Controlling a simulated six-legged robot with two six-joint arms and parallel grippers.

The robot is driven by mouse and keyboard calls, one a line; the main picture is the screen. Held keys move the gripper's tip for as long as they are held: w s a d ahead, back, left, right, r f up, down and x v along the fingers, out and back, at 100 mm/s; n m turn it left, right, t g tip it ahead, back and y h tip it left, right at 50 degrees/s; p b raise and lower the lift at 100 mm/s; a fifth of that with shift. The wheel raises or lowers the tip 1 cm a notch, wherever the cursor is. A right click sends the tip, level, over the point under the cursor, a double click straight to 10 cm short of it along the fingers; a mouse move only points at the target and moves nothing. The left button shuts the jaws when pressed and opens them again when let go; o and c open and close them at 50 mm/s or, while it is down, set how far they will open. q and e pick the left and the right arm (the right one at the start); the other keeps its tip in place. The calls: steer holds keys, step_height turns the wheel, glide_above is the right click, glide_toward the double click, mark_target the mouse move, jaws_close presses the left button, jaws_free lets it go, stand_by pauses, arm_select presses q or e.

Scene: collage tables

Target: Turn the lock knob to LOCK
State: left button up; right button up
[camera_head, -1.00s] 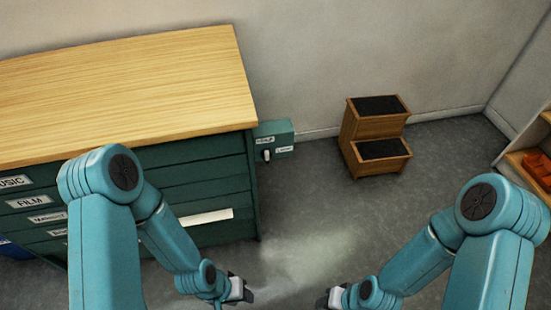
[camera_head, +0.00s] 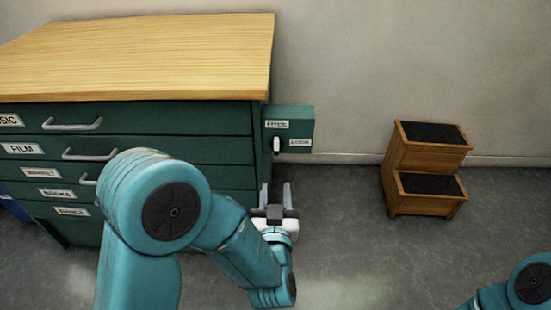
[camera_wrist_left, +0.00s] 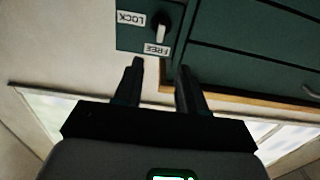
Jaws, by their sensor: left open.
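The lock box (camera_head: 306,119) is a small green box on the right side of the drawer cabinet. Its white lock knob (camera_head: 276,145) stands upright below the FREE label (camera_head: 275,124), with the LOCK label (camera_head: 299,142) to its right. The knob (camera_wrist_left: 161,28) also shows upside down in the left wrist view, its end toward FREE. My left gripper (camera_head: 276,190) is open and empty, its fingers pointing up, below the knob and apart from it. In the left wrist view the knob is beyond the gap between the fingertips (camera_wrist_left: 160,66). My right gripper is out of view.
The green cabinet (camera_head: 190,147) with a wooden top (camera_head: 150,55) and handled drawers stands left of the lock box. A wooden step stool (camera_head: 404,158) with black treads stands by the wall at right. The grey floor between is clear.

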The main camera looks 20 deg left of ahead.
mark_target(276, 147)
arm_select(q)
steer(key=b+x, duration=0.1)
steer(key=x, duration=1.4)
steer(key=shift+a+f, duration=0.1)
steer(key=shift+a, duration=0.1)
steer(key=shift+d, duration=0.1)
steer(key=shift+c, duration=0.3)
jaws_close()
